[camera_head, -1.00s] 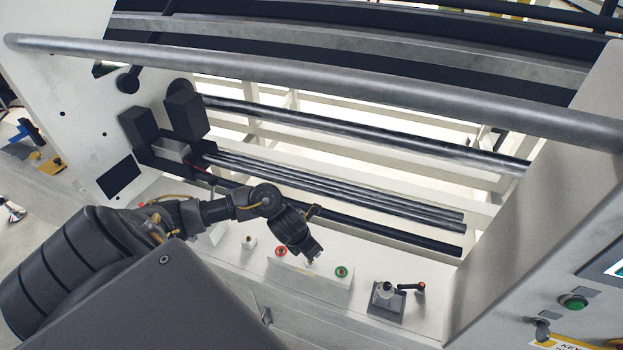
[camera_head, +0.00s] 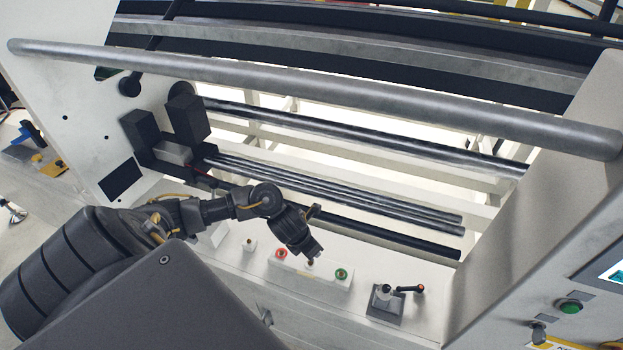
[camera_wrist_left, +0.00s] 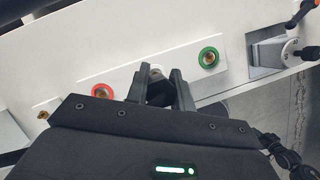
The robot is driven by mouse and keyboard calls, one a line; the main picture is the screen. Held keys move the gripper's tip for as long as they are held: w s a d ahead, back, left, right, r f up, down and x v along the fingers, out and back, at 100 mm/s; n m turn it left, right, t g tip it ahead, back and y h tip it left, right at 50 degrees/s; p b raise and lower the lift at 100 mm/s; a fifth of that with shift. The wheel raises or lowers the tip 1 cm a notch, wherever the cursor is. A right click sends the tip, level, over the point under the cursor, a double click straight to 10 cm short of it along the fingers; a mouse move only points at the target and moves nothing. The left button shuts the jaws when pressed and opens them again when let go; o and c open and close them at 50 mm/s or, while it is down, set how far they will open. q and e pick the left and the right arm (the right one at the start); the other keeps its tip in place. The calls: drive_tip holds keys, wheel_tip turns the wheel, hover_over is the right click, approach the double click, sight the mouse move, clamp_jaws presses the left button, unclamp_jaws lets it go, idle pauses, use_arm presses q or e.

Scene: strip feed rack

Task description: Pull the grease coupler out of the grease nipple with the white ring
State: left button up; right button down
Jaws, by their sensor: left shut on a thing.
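My left gripper (camera_head: 312,258) is over the white panel strip, between the red-ringed nipple (camera_head: 281,253) and the green-ringed nipple (camera_head: 341,274). In the left wrist view the two dark fingers of the gripper (camera_wrist_left: 162,75) are shut on a dark piece (camera_wrist_left: 158,93), which I take for the grease coupler. A pale bit (camera_wrist_left: 156,71), perhaps the white ring, shows between the fingertips. The fingers hide most of that spot, so I cannot tell whether the coupler still sits on the nipple. The red ring (camera_wrist_left: 102,91) and green ring (camera_wrist_left: 209,57) are clear of the fingers. My right gripper is out of view.
Dark and steel rods (camera_head: 340,187) run behind the gripper. A thick grey bar (camera_head: 330,82) crosses higher up. A small brass fitting (camera_wrist_left: 43,114) lies left of the red ring.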

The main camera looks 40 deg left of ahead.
use_arm(q)
drive_tip(key=shift+r+p, duration=1.2)
drive_tip(key=shift+r, duration=0.3)
drive_tip(key=shift+r+p, duration=1.3)
drive_tip(key=shift+r, duration=0.2)
drive_tip(key=shift+r+p, duration=1.25)
drive_tip(key=shift+r, duration=0.25)
drive_tip(key=shift+r, duration=0.1)
